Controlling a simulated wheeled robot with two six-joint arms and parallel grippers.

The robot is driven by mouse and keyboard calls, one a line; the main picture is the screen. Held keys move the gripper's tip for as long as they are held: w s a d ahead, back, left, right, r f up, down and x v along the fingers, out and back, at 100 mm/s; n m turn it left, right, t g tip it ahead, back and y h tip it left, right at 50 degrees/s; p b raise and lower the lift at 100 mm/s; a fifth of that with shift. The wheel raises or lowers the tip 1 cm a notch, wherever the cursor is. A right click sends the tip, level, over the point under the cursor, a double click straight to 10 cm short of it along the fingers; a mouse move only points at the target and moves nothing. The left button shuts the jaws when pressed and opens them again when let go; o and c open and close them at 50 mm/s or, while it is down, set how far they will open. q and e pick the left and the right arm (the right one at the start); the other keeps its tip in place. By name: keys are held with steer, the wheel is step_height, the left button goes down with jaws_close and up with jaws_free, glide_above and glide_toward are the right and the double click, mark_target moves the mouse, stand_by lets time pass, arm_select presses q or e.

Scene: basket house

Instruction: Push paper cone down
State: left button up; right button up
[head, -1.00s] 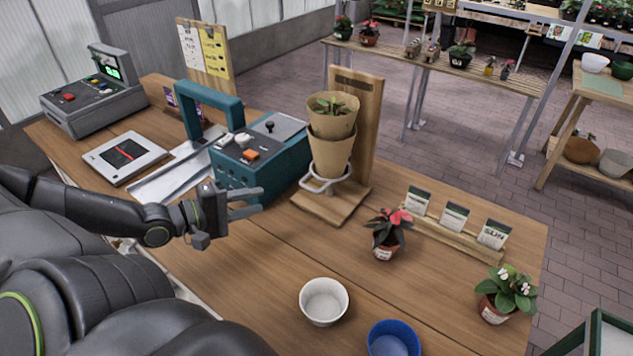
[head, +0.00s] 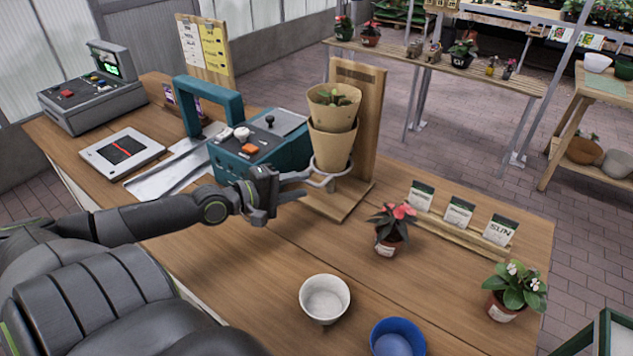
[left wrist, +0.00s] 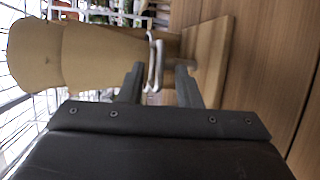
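A tan paper cone (head: 333,148) stands in a white wire ring (head: 322,178) on a wooden stand (head: 362,110). A second tan paper piece (head: 334,112) with a green plant (head: 332,97) rises from its top. My left gripper (head: 303,184) is at the ring's left side, below the cone's middle. In the left wrist view the two fingers (left wrist: 160,82) are apart. The ring's bent wire (left wrist: 154,68) shows between their tips; I cannot tell whether they touch it. The cone (left wrist: 100,58) lies across the upper left there. My right gripper is out of view.
A teal machine (head: 255,150) stands left of the stand, close to my left gripper. Seed packets (head: 459,213), potted plants (head: 388,228), a white pot (head: 325,298) and a blue pot (head: 397,338) are to the right and front. The tabletop between is clear.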

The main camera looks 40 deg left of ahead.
mark_target(308, 183)
arm_select(q)
steer(key=shift+x, duration=2.7)
jaws_close()
